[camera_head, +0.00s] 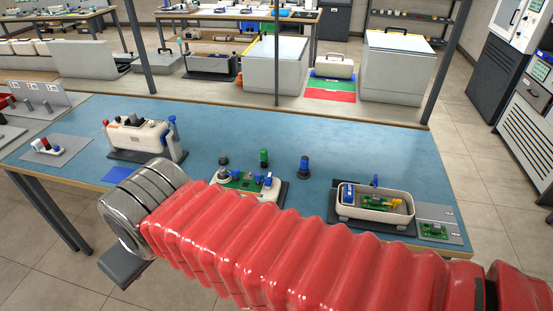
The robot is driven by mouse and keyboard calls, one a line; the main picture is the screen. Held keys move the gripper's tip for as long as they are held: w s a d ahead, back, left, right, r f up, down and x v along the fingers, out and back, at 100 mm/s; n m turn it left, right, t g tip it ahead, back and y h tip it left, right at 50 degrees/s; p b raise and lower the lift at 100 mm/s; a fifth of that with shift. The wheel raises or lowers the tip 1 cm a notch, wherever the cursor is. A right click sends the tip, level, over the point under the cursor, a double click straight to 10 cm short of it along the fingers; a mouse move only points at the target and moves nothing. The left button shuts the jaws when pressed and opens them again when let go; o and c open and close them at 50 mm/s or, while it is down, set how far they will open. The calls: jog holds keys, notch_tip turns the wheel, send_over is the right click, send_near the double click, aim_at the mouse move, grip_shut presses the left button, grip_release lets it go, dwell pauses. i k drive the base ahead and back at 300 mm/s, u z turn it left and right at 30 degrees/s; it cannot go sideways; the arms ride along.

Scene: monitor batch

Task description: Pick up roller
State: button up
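I cannot single out the roller for certain. Small upright pieces stand on the blue table top (210,118): a green cylinder (264,157), a blue cylinder (304,165) and a black knobbed piece (223,163). My red ribbed arm crosses the foreground and ends in a silver cuff at the left. A dark grey part below the cuff seems to belong to my gripper (125,267); it is in front of the table's near edge, apart from the pieces. Its fingers cannot be made out, so whether it is open is unclear. My arm hides part of the table's front.
A white device with blue knobs (145,138) stands at the left. An open white housing with a circuit board (375,206) is at the right. A housing with a green board (245,183) sits mid-table, partly behind my arm. Dark posts (440,62) rise along the back edge.

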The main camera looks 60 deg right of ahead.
aim_at(264, 161)
jog(key=z, duration=0.7)
jog(key=i, duration=1)
jog(key=z, duration=0.1)
